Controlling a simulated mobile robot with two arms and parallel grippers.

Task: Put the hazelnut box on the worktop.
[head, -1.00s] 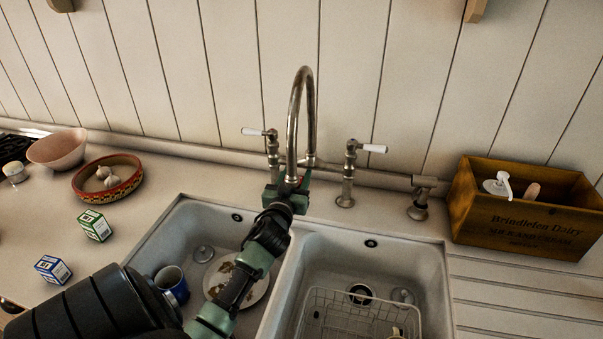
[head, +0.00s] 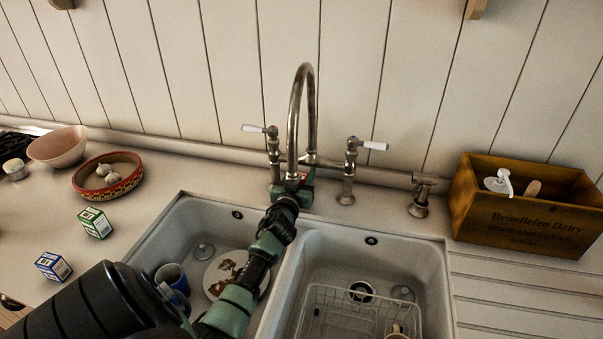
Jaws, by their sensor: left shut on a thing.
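My left gripper (head: 293,190) reaches over the divider between the two sink basins to the foot of the tap. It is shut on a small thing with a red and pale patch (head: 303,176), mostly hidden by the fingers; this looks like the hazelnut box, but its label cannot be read. The worktop (head: 150,170) is pale and runs behind and to the left of the sink. A green-and-white box (head: 95,223) and a blue-and-white box (head: 53,267) stand on it at the left. My right gripper is not in view.
The tall tap (head: 311,110) rises right at the gripper. The left basin holds a blue mug (head: 176,279) and a plate (head: 222,272); the right holds a wire rack (head: 340,298). A patterned bowl (head: 107,190), a pink bowl (head: 57,146) and a wooden crate (head: 520,225) stand around.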

